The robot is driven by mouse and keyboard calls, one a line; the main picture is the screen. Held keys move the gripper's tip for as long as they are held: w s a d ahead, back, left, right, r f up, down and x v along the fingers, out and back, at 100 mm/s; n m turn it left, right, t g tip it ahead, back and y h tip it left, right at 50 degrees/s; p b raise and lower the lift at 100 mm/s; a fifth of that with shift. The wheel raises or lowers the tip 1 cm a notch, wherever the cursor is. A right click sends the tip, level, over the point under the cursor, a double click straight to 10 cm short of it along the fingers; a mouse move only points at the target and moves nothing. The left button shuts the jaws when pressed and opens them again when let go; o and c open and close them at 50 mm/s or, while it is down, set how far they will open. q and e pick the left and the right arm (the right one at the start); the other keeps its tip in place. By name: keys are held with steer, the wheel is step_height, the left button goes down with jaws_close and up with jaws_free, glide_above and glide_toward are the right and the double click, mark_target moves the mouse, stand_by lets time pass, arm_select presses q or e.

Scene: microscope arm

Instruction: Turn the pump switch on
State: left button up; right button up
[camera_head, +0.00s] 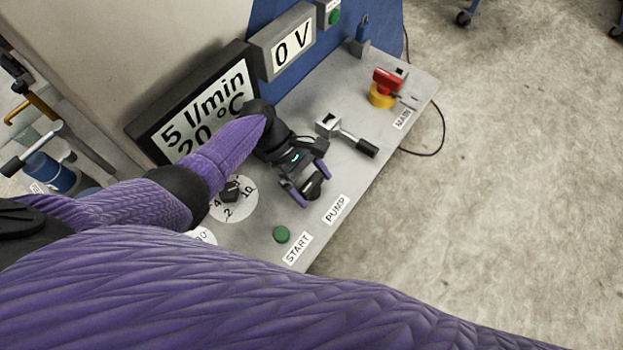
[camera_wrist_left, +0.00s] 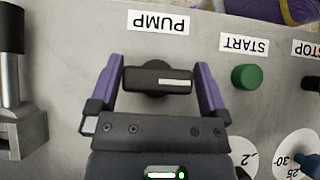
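In the head view the knob (camera_head: 313,187) is partly hidden by the gripper. My left gripper (camera_head: 305,190) is open, its two purple fingers either side of the knob's ends, with narrow gaps; it also shows in the left wrist view (camera_wrist_left: 158,75). My right gripper is out of view.
A green START button (camera_head: 281,234) and a numbered dial (camera_head: 233,197) are close by. A black-handled lever (camera_head: 352,139) and the red and yellow MAIN switch (camera_head: 383,90) stand farther along the panel. A display (camera_head: 205,112) rises behind the arm.

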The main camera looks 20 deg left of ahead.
mark_target(312, 183)
arm_select(q)
step_height(312, 183, up, 10)
steer(key=p, duration=0.5)
steer(key=shift+f+p, duration=0.15)
steer(key=shift+p, duration=0.2)
steer(key=shift+r, duration=0.2)
